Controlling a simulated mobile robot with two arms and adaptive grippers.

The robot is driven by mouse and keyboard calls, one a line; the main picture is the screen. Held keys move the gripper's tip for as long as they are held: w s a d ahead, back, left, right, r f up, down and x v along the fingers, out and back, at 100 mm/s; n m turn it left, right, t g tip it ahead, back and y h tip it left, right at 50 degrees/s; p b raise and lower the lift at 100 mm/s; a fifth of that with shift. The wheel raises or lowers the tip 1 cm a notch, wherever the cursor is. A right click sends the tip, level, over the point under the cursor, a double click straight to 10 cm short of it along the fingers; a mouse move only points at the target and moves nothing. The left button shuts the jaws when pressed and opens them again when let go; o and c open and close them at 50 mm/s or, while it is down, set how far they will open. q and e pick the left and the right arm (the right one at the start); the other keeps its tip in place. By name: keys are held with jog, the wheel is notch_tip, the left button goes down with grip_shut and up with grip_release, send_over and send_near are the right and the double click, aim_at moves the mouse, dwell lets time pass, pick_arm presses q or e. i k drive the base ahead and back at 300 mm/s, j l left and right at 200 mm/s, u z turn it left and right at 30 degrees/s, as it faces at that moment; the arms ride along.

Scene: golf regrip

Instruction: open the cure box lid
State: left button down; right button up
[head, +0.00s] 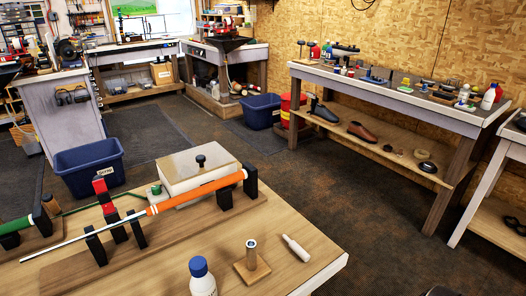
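The cure box (205,184) is a pale box at the back of the near wooden workbench. Its flat, light lid (180,163) lies on top and looks shut. A round black knob (200,160) stands up from the middle of the lid. A golf club with an orange grip (195,193) lies in black holders in front of the box and hides part of its front. Neither of my grippers can be made out in the head view.
A blue-capped white bottle (203,280), a small post on a wooden block (252,264) and a white tube (296,248) stand or lie on the near bench (325,260). A blue bin (90,166) is on the floor behind. A dark shape at the bottom right is unclear.

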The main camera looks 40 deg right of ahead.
aim_at(179, 167)
jog(key=z, duration=0.75)
